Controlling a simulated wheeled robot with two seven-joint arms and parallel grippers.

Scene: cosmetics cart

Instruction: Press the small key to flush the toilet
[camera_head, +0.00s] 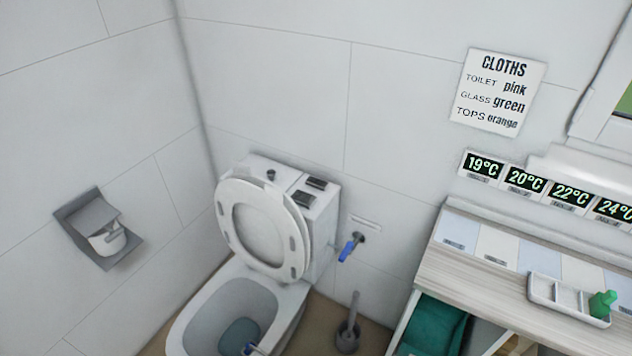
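The white toilet (188,331) stands in the corner with its seat and lid (225,222) raised against the cistern (325,205). On the cistern top are two dark keys, one farther back (316,183) and one nearer the front (303,198). They look close in size, and I cannot tell surely which is the small key. A small dark knob (270,174) sits on the left of the cistern top. Neither of my grippers is in view.
A blue-handled valve (350,247) is on the wall right of the cistern. A toilet brush (348,335) stands on the floor. A wooden-topped counter (455,270) with a divided tray (541,289) and green bottle (603,304) is at right. A paper holder (88,218) is on the left wall.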

